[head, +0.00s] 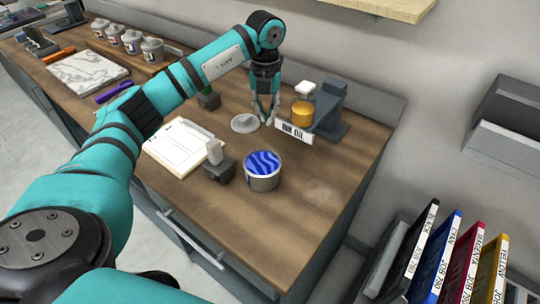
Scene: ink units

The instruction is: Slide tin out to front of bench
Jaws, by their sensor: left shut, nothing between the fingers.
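A round metal tin (263,180) with blue wavy ink showing in its open top stands upright near the middle of the bench (290,215). A grey round lid with a small knob (243,124) lies flat on the bench behind the tin. My left gripper (268,121) points down just right of the lid, behind the tin and apart from it. Its fingers are shut with nothing held. I cannot tell whether its tips touch the lid or the bench. My right gripper is not in view.
The bench in front and right is clear.

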